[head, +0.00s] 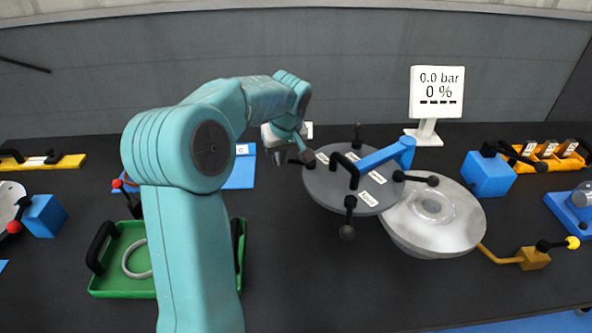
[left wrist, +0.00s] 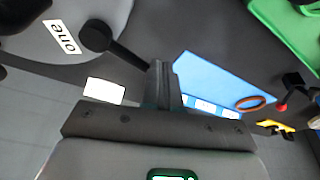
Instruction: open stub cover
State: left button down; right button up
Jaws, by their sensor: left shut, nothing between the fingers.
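The stub cover (head: 322,189) is a dark grey disc with a black bar handle, white labels and several black knobs around its rim. It hangs on a blue hinge arm (head: 385,157) and sits to the left of the pale metal shell (head: 452,228), overlapping its left edge in the head view. The shell's round central opening (head: 432,207) shows uncovered. My left gripper (head: 303,150) is shut and empty, beside the cover's left knob. In the left wrist view its fingers (left wrist: 165,85) are closed together, with the cover's knob (left wrist: 97,37) and rim apart to their left.
A white display (head: 437,92) reading 0.0 bar and 0 % stands behind the shell. A green tray (head: 120,285) holding a grey ring lies at the left, partly behind my arm. A blue mat (head: 240,172) lies behind it. The dark table front is clear.

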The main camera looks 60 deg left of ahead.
pick_arm(q)
jog(key=w+a+m+t+p, duration=0.1)
jog(key=w+a+m+p, duration=0.4)
jog(key=a+p, duration=0.8)
jog(key=shift+w+a+h, duration=0.3)
jog(key=shift+w+a, duration=0.15)
jog(key=shift+w, duration=0.85)
jog(key=shift+d, duration=0.1)
